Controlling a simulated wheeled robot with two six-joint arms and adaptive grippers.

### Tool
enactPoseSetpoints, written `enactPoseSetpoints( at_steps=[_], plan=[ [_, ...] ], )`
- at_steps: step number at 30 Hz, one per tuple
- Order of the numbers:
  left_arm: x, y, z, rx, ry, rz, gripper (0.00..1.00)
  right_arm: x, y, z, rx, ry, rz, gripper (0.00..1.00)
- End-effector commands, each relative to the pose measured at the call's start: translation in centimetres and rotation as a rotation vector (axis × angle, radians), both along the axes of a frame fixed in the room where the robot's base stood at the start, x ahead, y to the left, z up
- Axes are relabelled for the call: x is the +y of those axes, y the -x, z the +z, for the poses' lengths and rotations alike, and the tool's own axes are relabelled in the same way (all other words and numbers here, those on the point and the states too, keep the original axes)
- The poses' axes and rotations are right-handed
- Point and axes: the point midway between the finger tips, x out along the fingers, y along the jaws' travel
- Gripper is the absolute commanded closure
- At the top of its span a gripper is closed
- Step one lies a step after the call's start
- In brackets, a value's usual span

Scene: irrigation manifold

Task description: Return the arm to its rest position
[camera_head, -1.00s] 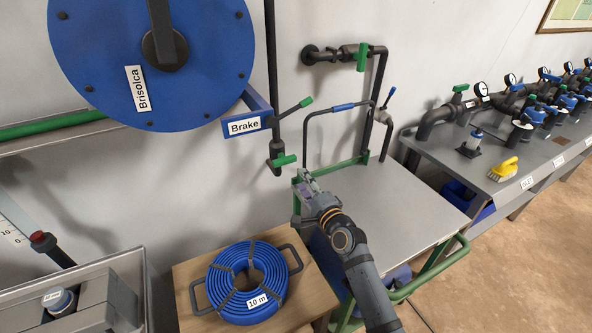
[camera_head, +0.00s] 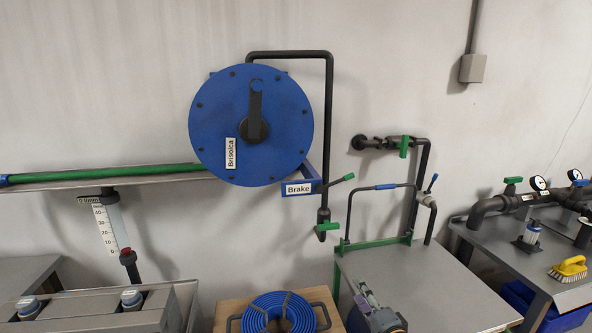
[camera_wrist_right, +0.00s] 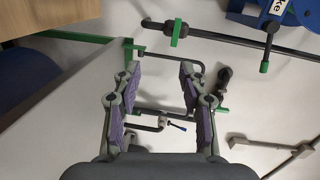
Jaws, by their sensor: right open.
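My right gripper (camera_head: 370,306) shows at the bottom edge of the head view, in front of the grey cart top. Most of the right arm is cut off below the frame. In the right wrist view the gripper (camera_wrist_right: 160,82) has its two purple-padded fingers apart, with nothing between the pads; the wall and dark pipes show behind the gap. My left gripper and arm are in neither view.
A grey cart (camera_head: 430,280) with a green rail is beside the gripper. A coiled blue hose (camera_head: 278,315) lies on a wooden stand at left. A blue reel (camera_head: 252,125), brake lever (camera_head: 342,181) and green-handled valve (camera_head: 327,227) are on the wall. A manifold bench (camera_head: 510,245) stands right.

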Motion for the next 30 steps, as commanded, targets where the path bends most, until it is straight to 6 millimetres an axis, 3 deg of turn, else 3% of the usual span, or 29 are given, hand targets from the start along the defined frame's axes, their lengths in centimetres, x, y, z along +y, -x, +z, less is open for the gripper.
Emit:
enactPoseSetpoints(
  at_steps=[8, 18, 24, 30],
  plan=[
    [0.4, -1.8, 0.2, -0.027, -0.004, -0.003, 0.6, 0.8, 5.5, -4.9, 0.159, 0.401, 0.149, 0.58],
    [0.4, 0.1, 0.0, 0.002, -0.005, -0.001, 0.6, -1.5, 15.8, -10.7, 0.423, 0.952, 0.417, 0.58],
    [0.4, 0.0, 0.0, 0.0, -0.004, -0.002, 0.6, -3.9, 22.2, -12.2, 0.582, 1.2, 0.589, 0.58],
    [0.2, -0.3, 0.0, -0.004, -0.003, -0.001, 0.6, -6.5, 28.3, -12.4, 0.736, 1.382, 0.761, 0.58]
  ],
)
